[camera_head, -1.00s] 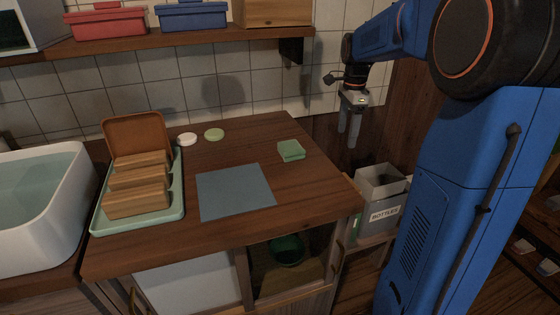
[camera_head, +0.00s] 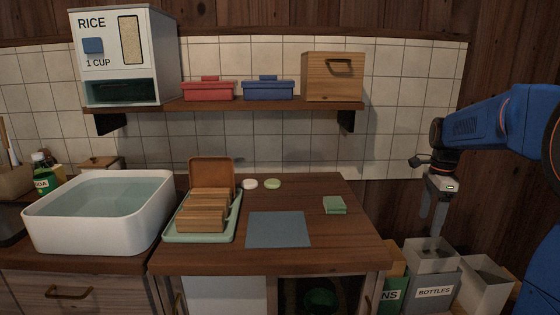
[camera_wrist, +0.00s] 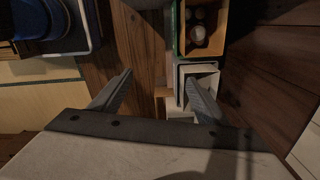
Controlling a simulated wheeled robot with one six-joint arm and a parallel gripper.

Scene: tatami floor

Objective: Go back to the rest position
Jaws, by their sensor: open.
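My gripper (camera_head: 432,222) hangs pointing down at the right of the head view, beyond the right edge of the counter. Its fingers are apart and nothing is between them. In the wrist view the two fingers of my gripper (camera_wrist: 160,98) are spread, with floor and bins below. The fingertips are above the grey bin labelled BOTTLES (camera_head: 434,293) in the head view; whether they touch it I cannot tell.
The wooden counter (camera_head: 330,245) holds a green tray (camera_head: 232,225) with wooden blocks, a blue-grey mat (camera_head: 278,229) and a green sponge-like block (camera_head: 334,205). A white basin (camera_head: 100,210) stands left. A shelf (camera_head: 230,105) bears a rice dispenser (camera_head: 125,55) and boxes.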

